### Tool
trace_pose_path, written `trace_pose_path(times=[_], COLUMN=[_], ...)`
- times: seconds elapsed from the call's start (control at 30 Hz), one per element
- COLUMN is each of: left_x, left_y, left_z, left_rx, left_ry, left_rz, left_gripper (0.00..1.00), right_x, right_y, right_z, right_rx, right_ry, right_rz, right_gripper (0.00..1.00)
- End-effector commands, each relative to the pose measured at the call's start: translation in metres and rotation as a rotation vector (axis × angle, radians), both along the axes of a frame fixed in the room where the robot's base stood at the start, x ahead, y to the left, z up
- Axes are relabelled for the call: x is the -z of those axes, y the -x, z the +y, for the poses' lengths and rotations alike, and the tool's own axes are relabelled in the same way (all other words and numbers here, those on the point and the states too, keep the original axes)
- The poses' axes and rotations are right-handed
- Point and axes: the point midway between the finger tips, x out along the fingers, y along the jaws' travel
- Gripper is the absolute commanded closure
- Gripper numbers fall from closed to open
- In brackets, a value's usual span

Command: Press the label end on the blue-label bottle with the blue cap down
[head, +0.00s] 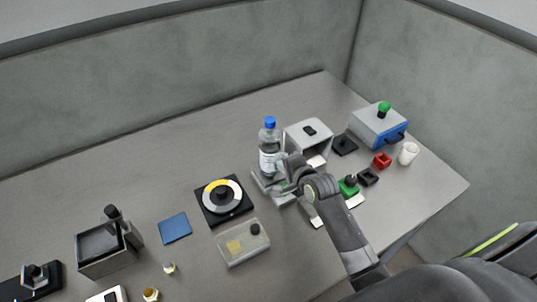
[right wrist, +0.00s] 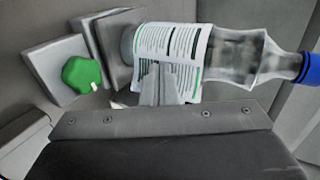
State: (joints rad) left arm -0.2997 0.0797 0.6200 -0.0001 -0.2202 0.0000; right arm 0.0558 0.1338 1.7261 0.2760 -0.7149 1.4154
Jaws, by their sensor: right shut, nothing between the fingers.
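The bottle with the blue cap (head: 269,150) stands upright on a small grey stand (head: 262,183) in the head view. In the right wrist view the bottle (right wrist: 232,58) lies across the picture, its blue cap (right wrist: 312,70) at the right edge. Its label (right wrist: 170,45) looks white with dark and green print and wraps the body. My right gripper (right wrist: 160,82) is shut and empty, its fingertips in front of the label at its lower edge in that view. I cannot tell whether they touch it. The label end is not clearly visible. My left gripper is out of view.
A green knob (right wrist: 82,74) on a pale plate is near the stand. A black turntable (head: 222,200) and a clear box (head: 243,243) are to the left. Red and black trays and a white cup (head: 408,153) are right.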

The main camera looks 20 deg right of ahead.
Motion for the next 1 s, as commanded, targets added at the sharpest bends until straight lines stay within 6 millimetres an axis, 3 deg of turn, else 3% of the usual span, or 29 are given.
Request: trace_pose_path(times=[1.0], left_x=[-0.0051], left_y=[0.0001], left_z=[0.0], left_rx=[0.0], left_ry=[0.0], left_rz=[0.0], left_gripper=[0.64], right_x=[-0.0003], right_y=[-0.0009], right_z=[0.0003], right_rx=[0.0], right_ry=[0.0], right_rz=[0.0], right_gripper=[1.0])
